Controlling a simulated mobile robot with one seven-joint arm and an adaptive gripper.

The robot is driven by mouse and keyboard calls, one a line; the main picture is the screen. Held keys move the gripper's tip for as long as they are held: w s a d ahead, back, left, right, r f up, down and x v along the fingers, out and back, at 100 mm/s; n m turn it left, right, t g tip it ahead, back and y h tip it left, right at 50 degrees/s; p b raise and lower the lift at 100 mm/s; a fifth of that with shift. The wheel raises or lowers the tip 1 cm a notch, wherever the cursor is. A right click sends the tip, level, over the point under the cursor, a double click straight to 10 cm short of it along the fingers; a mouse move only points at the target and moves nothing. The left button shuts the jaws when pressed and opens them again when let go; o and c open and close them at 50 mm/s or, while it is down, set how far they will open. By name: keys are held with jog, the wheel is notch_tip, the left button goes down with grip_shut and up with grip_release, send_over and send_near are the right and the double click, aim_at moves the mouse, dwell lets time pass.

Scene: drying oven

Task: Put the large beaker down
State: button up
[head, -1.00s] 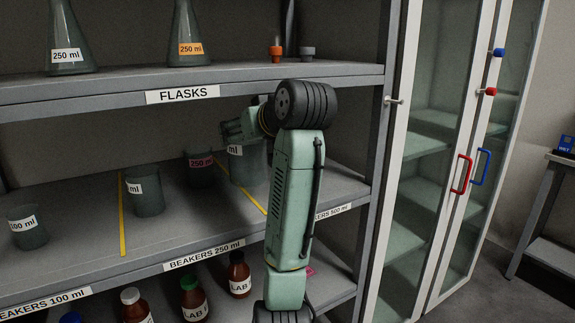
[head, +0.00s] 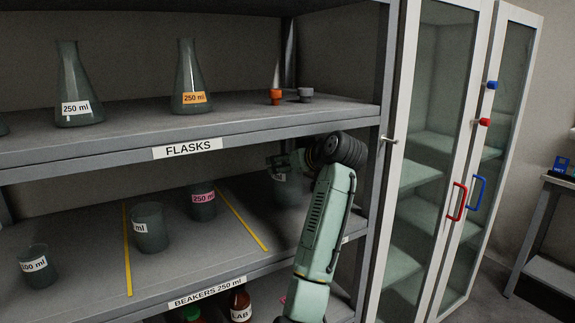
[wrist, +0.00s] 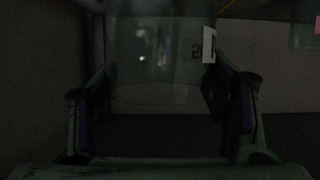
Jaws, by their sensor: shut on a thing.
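The large beaker (head: 287,188) is a clear grey glass on the middle shelf level, right of the right yellow line, partly hidden by my arm. My gripper (head: 283,161) is shut on it near its upper part. In the dark wrist view the beaker (wrist: 150,65) stands upright between the two fingers of my gripper (wrist: 158,92), with a white label at its right side. I cannot tell whether its base touches the shelf.
The middle shelf (head: 85,262) has yellow dividing lines (head: 243,220). A 250 ml beaker with a pink label (head: 203,207) and one with a white label (head: 150,235) stand left of the line. Flasks (head: 191,80) stand above. A glass cabinet (head: 425,170) is at right.

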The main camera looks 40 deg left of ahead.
jog(key=shift+a+f, duration=0.1)
jog(key=shift+f, duration=0.95)
jog(key=shift+f, duration=0.15)
jog(key=o, duration=1.7)
jog(key=shift+c, duration=0.2)
jog(key=shift+s+d, duration=0.15)
jog(key=shift+d, duration=0.15)
jog(key=b+v, duration=0.4)
jog(key=v, duration=0.7)
jog(key=shift+r, duration=0.45)
jog(key=shift+d, duration=0.15)
